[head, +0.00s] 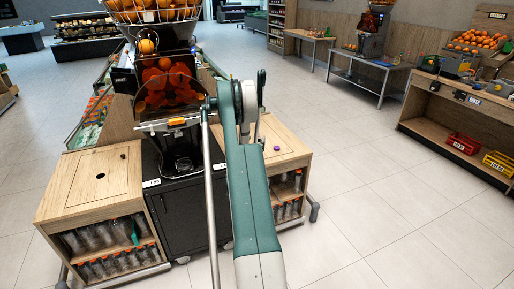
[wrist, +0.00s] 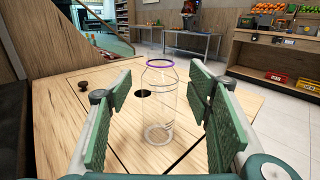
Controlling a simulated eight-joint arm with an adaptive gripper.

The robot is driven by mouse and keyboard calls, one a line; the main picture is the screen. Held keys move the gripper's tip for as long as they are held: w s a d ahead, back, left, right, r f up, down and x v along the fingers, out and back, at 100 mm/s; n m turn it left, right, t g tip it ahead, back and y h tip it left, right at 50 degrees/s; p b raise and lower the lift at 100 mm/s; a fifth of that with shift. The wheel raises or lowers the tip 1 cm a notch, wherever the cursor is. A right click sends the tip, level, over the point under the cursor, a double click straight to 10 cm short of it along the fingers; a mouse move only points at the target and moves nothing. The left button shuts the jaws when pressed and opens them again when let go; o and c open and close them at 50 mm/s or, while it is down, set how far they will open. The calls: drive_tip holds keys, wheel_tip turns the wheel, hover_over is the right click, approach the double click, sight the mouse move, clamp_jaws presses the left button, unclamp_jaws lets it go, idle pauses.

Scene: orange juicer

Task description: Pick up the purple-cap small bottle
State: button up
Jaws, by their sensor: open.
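The small bottle (wrist: 160,110) is clear, with a purple ring at its top. In the wrist view it stands upright on the wooden counter top (wrist: 85,125). My gripper (wrist: 163,105) is open, with one green finger pad on each side of the bottle. Gaps show between both pads and the bottle, so neither visibly touches it. In the head view only a small purple spot, the bottle's cap (head: 277,148), stands out on the right-hand wooden counter. My arm hides much of that counter and the gripper there.
A dark round hole (wrist: 142,95) lies behind the bottle and a dark knob (wrist: 83,85) sits to its left. The orange juicer (head: 168,85) stands left of my arm. Bottles fill the shelves (head: 288,210) below the counter. The floor to the right is clear.

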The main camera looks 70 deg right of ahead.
drive_tip(key=shift+w+d, duration=0.1)
drive_tip(key=shift+d, duration=1.35)
drive_tip(key=c, duration=0.9)
